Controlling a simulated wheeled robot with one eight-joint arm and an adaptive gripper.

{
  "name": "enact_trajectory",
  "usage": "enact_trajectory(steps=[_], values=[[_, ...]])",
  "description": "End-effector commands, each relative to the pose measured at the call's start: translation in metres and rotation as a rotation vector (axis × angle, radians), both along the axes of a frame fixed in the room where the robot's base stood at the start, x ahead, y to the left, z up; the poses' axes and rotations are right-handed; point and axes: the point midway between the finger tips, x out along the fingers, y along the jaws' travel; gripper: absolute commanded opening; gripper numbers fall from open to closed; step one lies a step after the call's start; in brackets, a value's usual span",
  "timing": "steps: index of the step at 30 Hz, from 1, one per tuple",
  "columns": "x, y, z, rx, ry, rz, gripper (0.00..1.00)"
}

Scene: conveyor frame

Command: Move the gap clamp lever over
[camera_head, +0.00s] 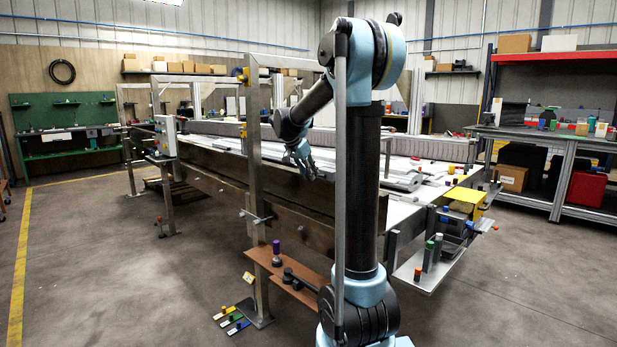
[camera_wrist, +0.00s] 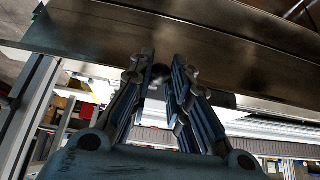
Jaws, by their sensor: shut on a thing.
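My gripper (camera_head: 305,160) reaches down at the near side of the conveyor, against its brown side boards. In the wrist view my gripper (camera_wrist: 163,66) has its two fingers on either side of a small dark round knob (camera_wrist: 160,73). It is shut on this knob, which appears to be the end of the gap clamp lever. The rest of the lever is hidden behind the fingers and cannot be made out. In the head view the knob is too small or hidden to tell.
The conveyor's side board (camera_head: 225,172) runs beside my gripper. A metal upright (camera_head: 254,130) stands to the left, with a small clamp bar (camera_head: 256,217) on it. A brown shelf (camera_head: 290,283) lies low in front.

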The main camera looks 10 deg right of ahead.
Motion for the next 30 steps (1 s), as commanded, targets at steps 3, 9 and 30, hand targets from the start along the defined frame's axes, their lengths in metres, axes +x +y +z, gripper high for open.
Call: enact_trajectory(steps=[3,9,30], values=[[0.0,-0.001,0.0,-0.002,-0.001,-0.001,0.04],[0.001,-0.003,0.004,-0.002,-0.001,-0.001,0.04],[0.006,-0.009,0.021,-0.002,-0.001,-0.001,0.04]])
